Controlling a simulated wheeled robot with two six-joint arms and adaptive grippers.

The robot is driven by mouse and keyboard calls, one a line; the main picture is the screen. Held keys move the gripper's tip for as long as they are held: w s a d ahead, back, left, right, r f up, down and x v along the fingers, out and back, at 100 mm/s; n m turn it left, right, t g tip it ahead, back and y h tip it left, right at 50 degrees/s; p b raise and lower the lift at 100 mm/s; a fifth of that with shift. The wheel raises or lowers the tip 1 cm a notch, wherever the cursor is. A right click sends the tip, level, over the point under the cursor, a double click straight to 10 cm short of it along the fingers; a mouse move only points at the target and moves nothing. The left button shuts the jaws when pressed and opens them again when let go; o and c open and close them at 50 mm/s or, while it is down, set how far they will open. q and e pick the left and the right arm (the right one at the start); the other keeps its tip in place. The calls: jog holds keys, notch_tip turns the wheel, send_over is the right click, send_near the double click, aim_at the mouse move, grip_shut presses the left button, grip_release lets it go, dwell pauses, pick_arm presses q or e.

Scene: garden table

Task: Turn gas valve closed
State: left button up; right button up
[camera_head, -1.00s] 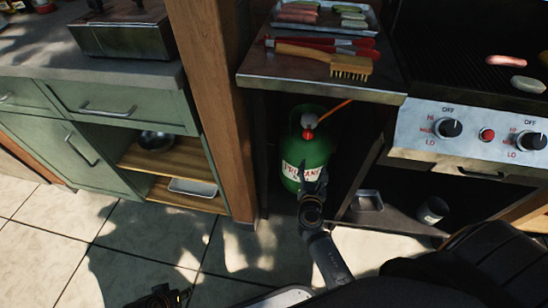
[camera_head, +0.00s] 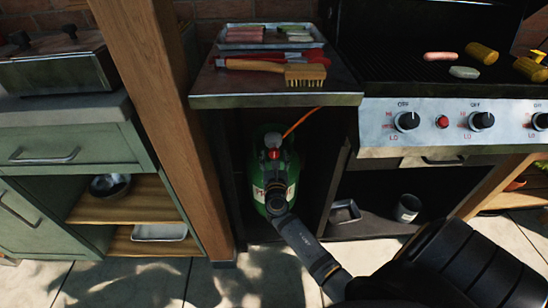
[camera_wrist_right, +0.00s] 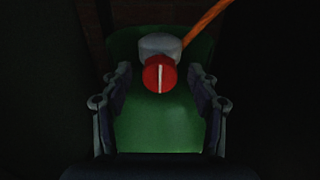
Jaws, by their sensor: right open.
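The green gas bottle (camera_head: 291,166) stands in the open cabinet under the side shelf. On top is a grey regulator (camera_head: 272,139) with the red valve knob (camera_head: 275,154) facing me. In the right wrist view the red knob (camera_wrist_right: 159,74) shows a white line that stands vertical, with the grey regulator (camera_wrist_right: 160,45) just above it. My right gripper (camera_head: 274,187) is in front of the bottle, below the knob. In the wrist view its fingers (camera_wrist_right: 160,82) are open, one on each side of the knob, with nothing between them touching it. My left gripper is not in view.
An orange hose (camera_head: 301,121) rises from the regulator. The metal side shelf (camera_head: 275,99) overhangs the bottle. A wooden post (camera_head: 160,125) stands left of the cabinet. A grill control panel (camera_head: 450,122) and a metal can (camera_head: 408,208) are to the right.

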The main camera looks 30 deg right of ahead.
jog(key=shift+w+d, duration=0.15)
jog(key=shift+w, duration=0.1)
jog(key=shift+c, duration=0.2)
jog(key=c, duration=1.1)
